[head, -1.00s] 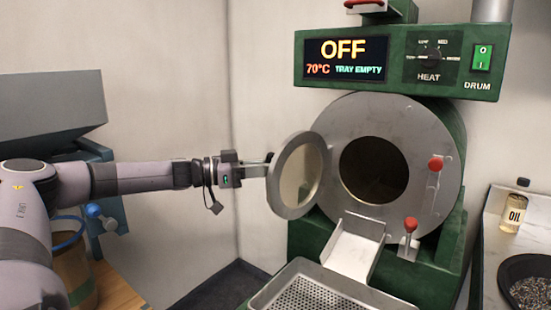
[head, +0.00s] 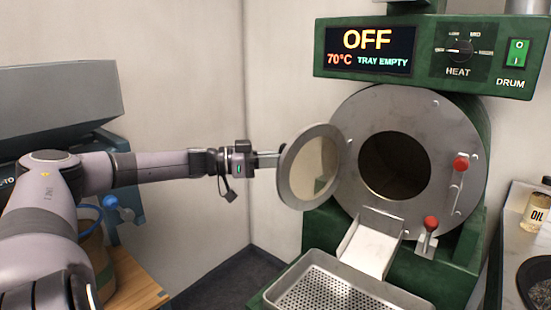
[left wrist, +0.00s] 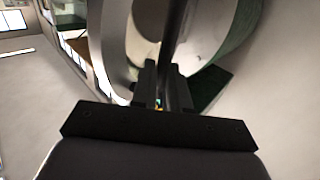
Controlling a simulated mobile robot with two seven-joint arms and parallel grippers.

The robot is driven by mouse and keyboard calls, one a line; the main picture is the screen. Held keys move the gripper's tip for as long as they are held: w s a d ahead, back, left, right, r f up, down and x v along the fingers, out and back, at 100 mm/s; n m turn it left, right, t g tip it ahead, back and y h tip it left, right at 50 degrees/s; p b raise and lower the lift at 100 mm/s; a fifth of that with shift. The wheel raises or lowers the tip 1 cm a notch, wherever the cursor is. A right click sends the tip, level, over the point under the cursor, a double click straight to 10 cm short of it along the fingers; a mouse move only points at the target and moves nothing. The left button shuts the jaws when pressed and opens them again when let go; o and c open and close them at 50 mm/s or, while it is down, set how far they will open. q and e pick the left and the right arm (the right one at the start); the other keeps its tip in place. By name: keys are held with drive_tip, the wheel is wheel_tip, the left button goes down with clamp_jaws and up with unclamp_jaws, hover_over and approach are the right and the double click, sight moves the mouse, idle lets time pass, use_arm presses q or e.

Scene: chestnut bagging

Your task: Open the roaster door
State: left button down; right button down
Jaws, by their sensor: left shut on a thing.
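The roaster door (head: 290,186) is a round metal-rimmed disc with a glass centre. It stands swung open to the left of the roaster's dark round opening (head: 394,166), whose whole mouth is uncovered. My left gripper (head: 274,160) reaches in from the left and is shut at the door's outer side; the grip is mostly hidden by the door in the head view. In the left wrist view, the fingers (left wrist: 163,82) close around a dark bar (left wrist: 174,40), which looks like the door handle. My right gripper is not in view.
A control panel (head: 425,85) reading OFF and 70°C is above the opening. A chute (head: 370,248) and perforated tray (head: 345,298) are below. Two red-knobbed levers (head: 461,163) are at right. An oil bottle (head: 536,211) stands on the right counter (head: 508,262).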

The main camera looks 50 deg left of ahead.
use_arm(q)
drive_tip(key=c, duration=1.4)
unclamp_jaws()
drive_tip(key=shift+o, duration=1.4)
drive_tip(key=shift+w+d+f, duration=0.1)
drive_tip(key=shift+w+d, duration=0.05)
drive_tip(key=shift+w, duration=0.1)
drive_tip(key=shift+s, duration=0.1)
drive_tip(key=p+v, duration=0.3)
drive_tip(key=v, duration=0.4)
